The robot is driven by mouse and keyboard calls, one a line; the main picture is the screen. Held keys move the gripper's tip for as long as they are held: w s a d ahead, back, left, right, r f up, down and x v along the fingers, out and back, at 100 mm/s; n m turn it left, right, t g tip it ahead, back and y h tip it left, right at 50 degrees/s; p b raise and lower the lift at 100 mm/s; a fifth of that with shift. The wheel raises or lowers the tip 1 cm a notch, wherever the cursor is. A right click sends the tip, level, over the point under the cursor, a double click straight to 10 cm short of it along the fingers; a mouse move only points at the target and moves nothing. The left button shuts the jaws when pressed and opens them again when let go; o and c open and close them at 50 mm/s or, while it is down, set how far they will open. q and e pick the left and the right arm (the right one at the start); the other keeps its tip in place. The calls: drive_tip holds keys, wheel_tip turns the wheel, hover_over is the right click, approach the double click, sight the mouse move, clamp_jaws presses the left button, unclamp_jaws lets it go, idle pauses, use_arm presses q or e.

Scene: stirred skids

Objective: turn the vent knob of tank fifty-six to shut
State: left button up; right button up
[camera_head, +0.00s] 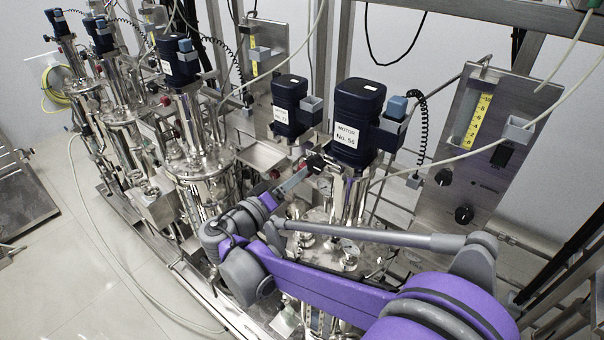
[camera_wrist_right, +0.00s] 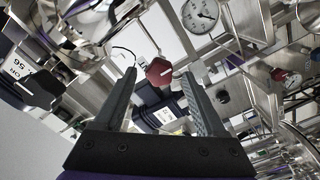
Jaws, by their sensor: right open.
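The motor marked No. 56 (camera_head: 358,120) stands upright on a steel tank in the middle of the head view. My right gripper (camera_head: 296,180) is just left of and below this motor; its fingers are small there. In the right wrist view my right gripper (camera_wrist_right: 163,95) is open, with nothing clasped. A red knob (camera_wrist_right: 160,72) with a pale line shows between and beyond its fingertips. A black knob-like part (camera_wrist_right: 36,88) lies left of the fingers, beside a "56" label. I cannot tell which is the vent knob. My left gripper is not in view.
A second dark motor (camera_head: 290,105) stands close behind, left of motor 56. A steel control panel (camera_head: 468,160) with black knobs is at the right. A round gauge (camera_wrist_right: 200,15) is above the right finger. Pipes and cables crowd the area; floor (camera_head: 100,270) is clear at left.

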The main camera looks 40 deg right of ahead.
drive_tip(key=v, duration=0.8)
drive_tip(key=shift+a+b, duration=0.15)
drive_tip(key=shift+b, duration=0.25)
drive_tip(key=shift+s, duration=0.15)
